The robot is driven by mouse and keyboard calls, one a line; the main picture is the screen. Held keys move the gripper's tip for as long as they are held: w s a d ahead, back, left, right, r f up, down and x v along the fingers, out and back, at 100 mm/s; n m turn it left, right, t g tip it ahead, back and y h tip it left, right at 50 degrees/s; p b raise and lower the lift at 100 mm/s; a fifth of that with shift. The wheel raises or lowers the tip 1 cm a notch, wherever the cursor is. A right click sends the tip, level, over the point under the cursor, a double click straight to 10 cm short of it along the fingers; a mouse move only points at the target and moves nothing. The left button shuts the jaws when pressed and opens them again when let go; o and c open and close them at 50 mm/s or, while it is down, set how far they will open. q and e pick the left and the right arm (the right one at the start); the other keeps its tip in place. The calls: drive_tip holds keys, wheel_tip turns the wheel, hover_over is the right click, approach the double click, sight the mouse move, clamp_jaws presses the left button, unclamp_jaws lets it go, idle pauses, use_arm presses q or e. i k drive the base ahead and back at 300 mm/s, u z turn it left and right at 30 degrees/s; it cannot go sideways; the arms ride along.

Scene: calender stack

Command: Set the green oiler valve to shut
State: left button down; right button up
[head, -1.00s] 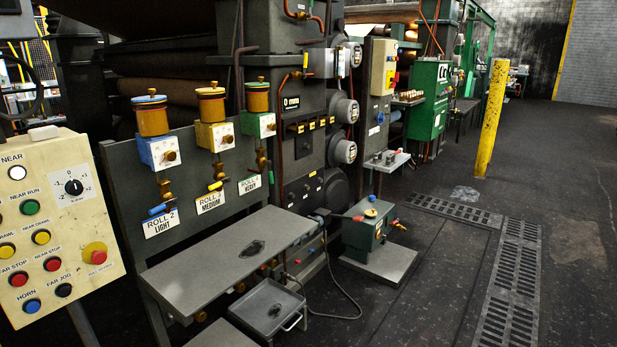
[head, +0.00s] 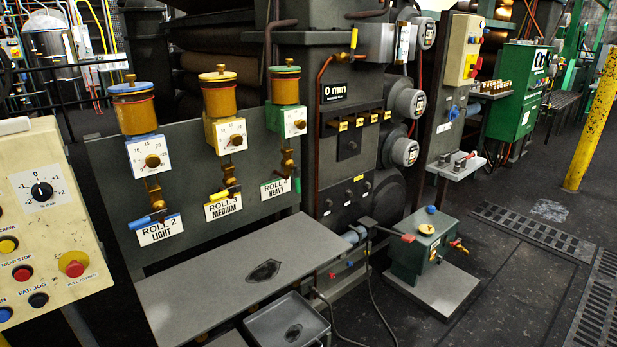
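The green oiler (head: 285,120) is the right one of three oilers on a dark upright board. It has an amber reservoir, a green cap and a white dial face with a brass knob. Below it hangs a brass valve (head: 287,162) above the label "ROLL 4 HEAVY" (head: 276,188). A small green lever (head: 298,185) shows at the label's right end and seems to point down; its exact angle is hard to tell. Neither of my grippers is in view.
The yellow oiler (head: 226,130) and blue oiler (head: 148,152) stand to its left, their levers pointing sideways. A grey shelf (head: 215,285) juts out below the board. A cream control panel (head: 40,220) stands at the left front. A green box (head: 420,245) on a plinth stands right.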

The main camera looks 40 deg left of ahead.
sight(296, 179)
drive_tip(key=u, duration=0.8)
drive_tip(key=i, duration=0.9)
drive_tip(key=u, duration=1)
